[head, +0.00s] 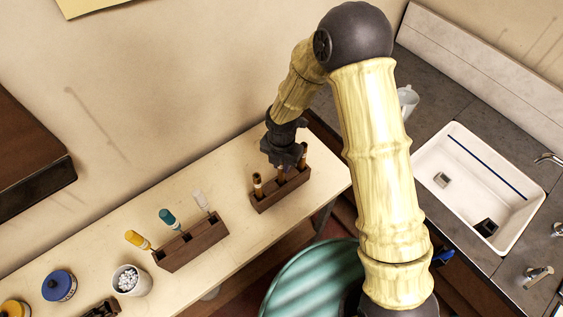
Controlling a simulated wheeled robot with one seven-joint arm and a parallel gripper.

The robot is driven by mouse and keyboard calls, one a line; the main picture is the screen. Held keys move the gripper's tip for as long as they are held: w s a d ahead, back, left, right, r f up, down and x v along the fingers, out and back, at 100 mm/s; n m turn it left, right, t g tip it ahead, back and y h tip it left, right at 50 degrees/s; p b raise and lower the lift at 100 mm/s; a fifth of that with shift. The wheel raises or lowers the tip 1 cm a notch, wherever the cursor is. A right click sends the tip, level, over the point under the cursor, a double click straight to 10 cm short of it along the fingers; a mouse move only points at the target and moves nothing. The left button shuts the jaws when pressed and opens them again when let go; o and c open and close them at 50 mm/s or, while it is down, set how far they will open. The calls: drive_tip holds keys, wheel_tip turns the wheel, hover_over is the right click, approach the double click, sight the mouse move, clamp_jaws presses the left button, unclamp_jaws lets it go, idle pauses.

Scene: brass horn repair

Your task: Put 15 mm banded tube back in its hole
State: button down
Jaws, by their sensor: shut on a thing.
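A dark wooden block (283,194) stands on the pale bench near its right end. Orange-brown tubes with dark tops stand at its left end (258,185) and right end (303,156). My gripper (284,164) is over the middle of this block, pointing down, and is shut on an orange-brown tube (282,174) between those two. Its lower end is at the top of the block; I cannot tell whether it is inside a hole. The fingers hide most of this tube. Bands and tube sizes are too small to read.
A second wooden block (192,243) holds yellow, teal and clear-topped items to the left. A white cup (131,280) of pale beads and a blue-lidded jar (59,286) stand farther left. A sink (480,185) is at right. The bench between the blocks is clear.

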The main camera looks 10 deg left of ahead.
drive_tip(key=shift+a+f+b, duration=0.1)
drive_tip(key=shift+f+b, duration=0.55)
drive_tip(key=shift+f, duration=0.35)
drive_tip(key=c, duration=1.2)
unclamp_jaws()
drive_tip(key=shift+r, duration=0.15)
wheel_tip(320, 180, up, 17)
drive_tip(key=b, duration=0.2)
drive_tip(key=shift+r+b, duration=0.15)
drive_tip(key=shift+b, duration=0.15)
